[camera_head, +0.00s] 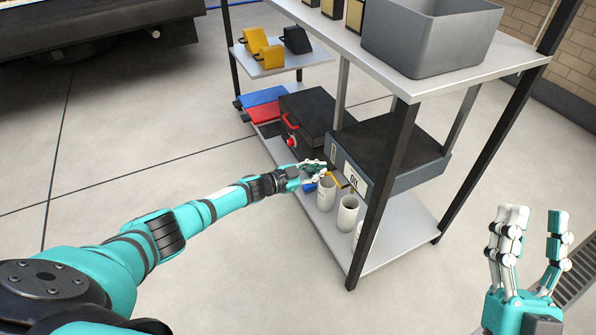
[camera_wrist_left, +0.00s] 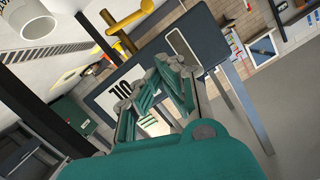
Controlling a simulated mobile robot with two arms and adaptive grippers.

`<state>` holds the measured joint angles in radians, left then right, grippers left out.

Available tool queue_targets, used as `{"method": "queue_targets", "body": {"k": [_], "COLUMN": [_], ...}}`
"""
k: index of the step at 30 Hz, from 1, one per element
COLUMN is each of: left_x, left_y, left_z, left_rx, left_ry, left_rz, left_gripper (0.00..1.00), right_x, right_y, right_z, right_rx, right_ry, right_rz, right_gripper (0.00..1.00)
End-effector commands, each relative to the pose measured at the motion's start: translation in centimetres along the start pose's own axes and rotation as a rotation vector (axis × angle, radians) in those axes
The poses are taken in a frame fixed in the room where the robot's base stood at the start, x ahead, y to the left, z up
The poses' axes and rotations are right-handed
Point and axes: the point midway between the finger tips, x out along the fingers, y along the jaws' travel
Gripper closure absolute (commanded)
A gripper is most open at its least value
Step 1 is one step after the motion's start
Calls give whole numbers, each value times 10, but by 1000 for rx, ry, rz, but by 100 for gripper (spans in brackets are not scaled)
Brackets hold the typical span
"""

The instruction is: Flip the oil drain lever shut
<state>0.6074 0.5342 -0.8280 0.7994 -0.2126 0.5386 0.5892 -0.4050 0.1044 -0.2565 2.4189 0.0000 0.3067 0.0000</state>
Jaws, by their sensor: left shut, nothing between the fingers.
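The dark oil box (camera_head: 420,145) with a white "OIL" label (camera_head: 353,178) sits in the rack. A yellow drain tap shows at its front; its yellow lever (camera_wrist_left: 126,18) is clearer in the left wrist view, slanting above a short yellow pipe (camera_wrist_left: 117,48). My left gripper (camera_head: 318,170) is shut and empty, close in front of the box beside the tap. In the left wrist view its fingers (camera_wrist_left: 158,80) lie across the box face, apart from the lever. My right gripper (camera_head: 534,212) is open and empty, raised at the right, away from the rack.
Several white cups (camera_head: 347,214) stand on the lower shelf below the tap, one partly hidden by the rack's dark front post (camera_head: 383,195). A black case (camera_head: 305,118) with a red handle is left of the box. A grey bin (camera_head: 432,40) stands on top.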

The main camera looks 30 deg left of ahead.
Motion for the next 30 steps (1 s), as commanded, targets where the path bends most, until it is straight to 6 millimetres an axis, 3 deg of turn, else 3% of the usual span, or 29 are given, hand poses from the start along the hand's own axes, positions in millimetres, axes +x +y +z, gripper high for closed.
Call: {"method": "queue_targets", "body": {"k": [5, 15, 21, 30], "left_x": [-22, -60, -69, -70], "left_y": [-1, -1, 0, 0], "left_z": [-2, -1, 0, 0], "left_rx": [-2, -1, -1, 0], "left_ry": [-2, -2, -1, 0], "left_rz": [0, -1, -1, -1], "left_gripper": [100, 100, 100, 100], "right_x": [-2, -32, -44, -47], "right_y": [5, 15, 17, 18], "right_z": [37, 95, 108, 111], "right_rx": [-10, -23, -26, -26], "right_ry": [-232, -612, -709, -725], "right_rz": [10, 29, 35, 36], "right_gripper": [60, 60, 60, 60]}}
